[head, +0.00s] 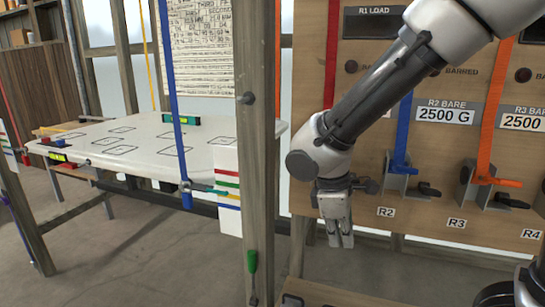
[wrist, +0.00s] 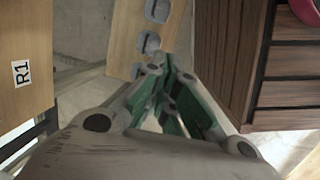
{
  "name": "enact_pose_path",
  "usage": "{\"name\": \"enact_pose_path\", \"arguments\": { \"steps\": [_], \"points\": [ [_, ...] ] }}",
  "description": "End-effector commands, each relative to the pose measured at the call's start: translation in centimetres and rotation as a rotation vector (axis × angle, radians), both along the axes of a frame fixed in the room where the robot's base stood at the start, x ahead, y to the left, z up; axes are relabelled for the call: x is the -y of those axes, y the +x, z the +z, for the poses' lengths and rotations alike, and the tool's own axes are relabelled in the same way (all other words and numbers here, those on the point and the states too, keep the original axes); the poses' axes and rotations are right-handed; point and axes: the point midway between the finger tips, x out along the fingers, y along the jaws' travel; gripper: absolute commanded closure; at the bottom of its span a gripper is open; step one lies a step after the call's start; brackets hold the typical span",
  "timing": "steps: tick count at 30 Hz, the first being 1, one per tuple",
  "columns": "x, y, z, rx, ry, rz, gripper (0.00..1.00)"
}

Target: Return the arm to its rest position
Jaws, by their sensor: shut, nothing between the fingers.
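My gripper (head: 341,238) hangs pointing down in the head view, in front of the wooden panel (head: 433,215) and left of the R2 label. Its fingers are together and hold nothing. In the wrist view my gripper (wrist: 165,80) shows its green-lined fingers converging at the tips, with nothing between them. My arm comes in from the upper right of the head view and bends down at the wrist. No contact between my gripper and the panel can be made out.
Blue strap (head: 402,135) and orange strap (head: 490,110) run to cleats on the panel. A wooden post (head: 256,150) stands left of my gripper. Beyond it hangs a white roof board (head: 120,143) with small levels on it. In the wrist view a dark slatted wooden piece (wrist: 225,60) stands at right.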

Motion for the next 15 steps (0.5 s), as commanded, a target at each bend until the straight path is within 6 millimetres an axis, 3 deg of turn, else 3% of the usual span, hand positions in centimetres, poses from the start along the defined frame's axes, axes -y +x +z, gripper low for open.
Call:
{"name": "enact_pose_path", "arguments": {
  "steps": [1,6,9,15],
  "points": [
    [2.7,-0.5,1.6,0.019,0.047,-0.151,1.0],
    [10.3,-3.9,5.7,0.08,0.213,-0.629,1.0],
    [13.8,-6.0,7.7,0.14,0.315,-0.829,1.0],
    [19.2,-8.6,11.2,0.329,0.448,-1.062,1.0]
  ]
}}
